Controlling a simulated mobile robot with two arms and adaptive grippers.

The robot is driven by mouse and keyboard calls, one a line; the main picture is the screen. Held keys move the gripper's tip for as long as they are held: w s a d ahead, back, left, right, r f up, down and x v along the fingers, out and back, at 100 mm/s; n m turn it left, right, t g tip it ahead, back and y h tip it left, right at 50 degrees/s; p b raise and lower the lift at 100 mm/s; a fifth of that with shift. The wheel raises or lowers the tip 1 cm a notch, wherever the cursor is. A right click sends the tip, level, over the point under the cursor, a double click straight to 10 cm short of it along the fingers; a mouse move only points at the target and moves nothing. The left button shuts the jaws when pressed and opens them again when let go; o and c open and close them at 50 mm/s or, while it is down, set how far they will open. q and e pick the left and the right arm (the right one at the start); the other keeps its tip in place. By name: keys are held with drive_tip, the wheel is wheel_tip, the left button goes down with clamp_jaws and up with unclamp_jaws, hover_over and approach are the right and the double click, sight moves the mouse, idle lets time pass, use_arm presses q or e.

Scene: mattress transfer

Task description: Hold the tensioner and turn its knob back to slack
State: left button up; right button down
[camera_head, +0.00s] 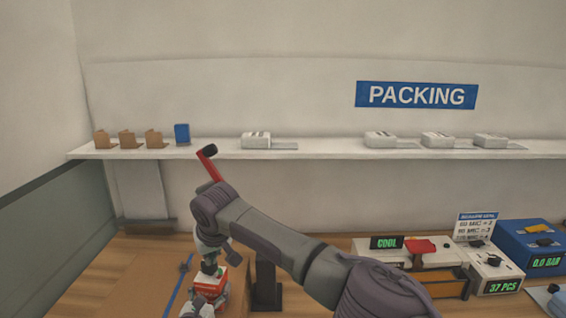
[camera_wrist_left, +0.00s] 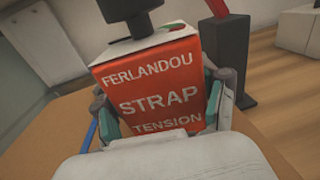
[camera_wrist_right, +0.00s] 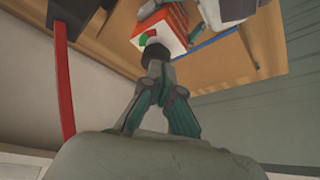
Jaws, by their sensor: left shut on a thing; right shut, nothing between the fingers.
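The tensioner (camera_head: 209,288) is a red box with a white top, low left of centre in the head view. In the left wrist view its red face (camera_wrist_left: 152,90) reads "FERLANDOU STRAP TENSION". A dark knob (camera_wrist_left: 130,20) stands on its top. My left gripper (camera_wrist_left: 163,103) is shut on the box, one finger at each side. My right gripper (camera_wrist_right: 154,68) is shut, fingertips close together at the knob (camera_wrist_right: 155,52). Nothing shows between them, and I cannot tell whether they touch the knob. A red and green mark (camera_wrist_right: 148,37) shows on the box top.
A black stand (camera_head: 266,288) with a red lever (camera_head: 211,168) is close beside the tensioner. Devices with displays (camera_head: 503,286) fill the bench's right side. A white shelf (camera_head: 330,150) with small boxes runs along the wall. My right arm crosses above the bench.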

sight(216, 267)
use_arm(q)
drive_tip(key=shift+r, duration=0.2)
use_arm(e)
wheel_tip(216, 267, down, 4)
drive_tip(key=shift+f, duration=0.1)
drive_tip(key=shift+w+a, duration=0.15)
drive_tip(key=shift+w, duration=0.05)
idle(0.5)
use_arm(q)
drive_tip(key=shift+d, duration=0.15)
use_arm(e)
drive_tip(key=shift+w+d, duration=0.3)
drive_tip(key=shift+d, duration=0.1)
idle(0.6)
drive_tip(key=shift+s+d, duration=0.1)
drive_tip(key=shift+s, duration=0.15)
drive_tip(key=shift+s+d+r, duration=0.1)
drive_tip(key=shift+s+r, duration=0.05)
drive_tip(key=shift+r, duration=2.95)
